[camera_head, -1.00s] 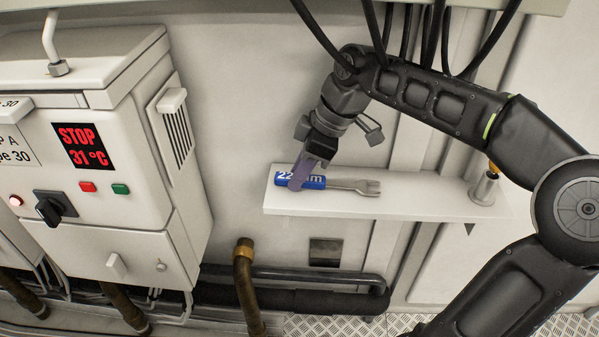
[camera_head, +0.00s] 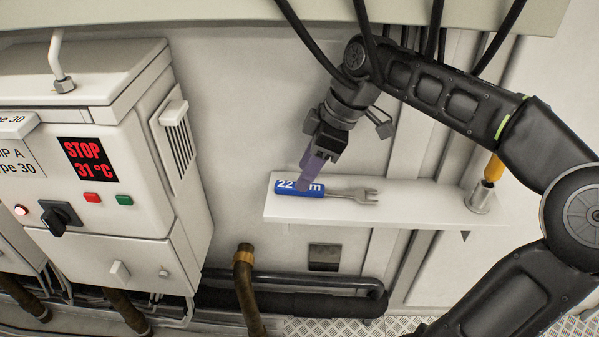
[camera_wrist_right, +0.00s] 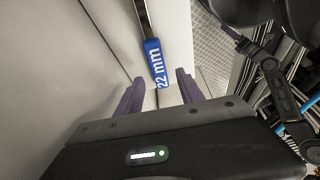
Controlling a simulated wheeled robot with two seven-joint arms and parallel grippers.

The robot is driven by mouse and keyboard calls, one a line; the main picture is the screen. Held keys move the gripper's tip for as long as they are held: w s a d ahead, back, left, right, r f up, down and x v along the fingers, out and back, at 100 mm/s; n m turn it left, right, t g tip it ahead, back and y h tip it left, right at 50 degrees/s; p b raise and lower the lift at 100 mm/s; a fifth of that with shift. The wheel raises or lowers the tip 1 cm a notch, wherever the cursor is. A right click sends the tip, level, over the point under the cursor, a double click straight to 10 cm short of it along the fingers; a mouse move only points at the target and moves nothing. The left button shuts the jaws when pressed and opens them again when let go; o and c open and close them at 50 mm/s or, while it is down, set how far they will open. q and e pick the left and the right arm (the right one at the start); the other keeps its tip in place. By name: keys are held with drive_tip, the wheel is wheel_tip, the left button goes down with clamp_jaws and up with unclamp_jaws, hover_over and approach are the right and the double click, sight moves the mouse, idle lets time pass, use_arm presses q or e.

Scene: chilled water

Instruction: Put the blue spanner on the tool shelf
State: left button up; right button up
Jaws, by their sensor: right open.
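The blue spanner (camera_head: 299,188), with white "22 mm" lettering on its handle and a grey open-ended head to the right, lies flat on the white tool shelf (camera_head: 420,208). In the right wrist view the spanner (camera_wrist_right: 155,64) lies ahead of the fingertips, its handle end nearest. My right gripper (camera_head: 305,183) is open just above the handle in the head view, its purple fingers covering part of the lettering. In the right wrist view my right gripper (camera_wrist_right: 158,82) has its fingers apart with nothing between them. My left gripper is not in view.
An orange-handled tool (camera_head: 493,168) stands in a metal cup (camera_head: 481,198) at the shelf's right end. A white control cabinet (camera_head: 110,205), its display reading STOP 31 °C, stands at left. Dark pipes (camera_head: 300,290) run below the shelf. Black cables hang above.

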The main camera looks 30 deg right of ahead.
sight(314, 187)
drive_tip(key=v, duration=0.4)
drive_tip(key=shift+p, duration=0.35)
drive_tip(key=shift+f, duration=0.1)
idle(2.5)
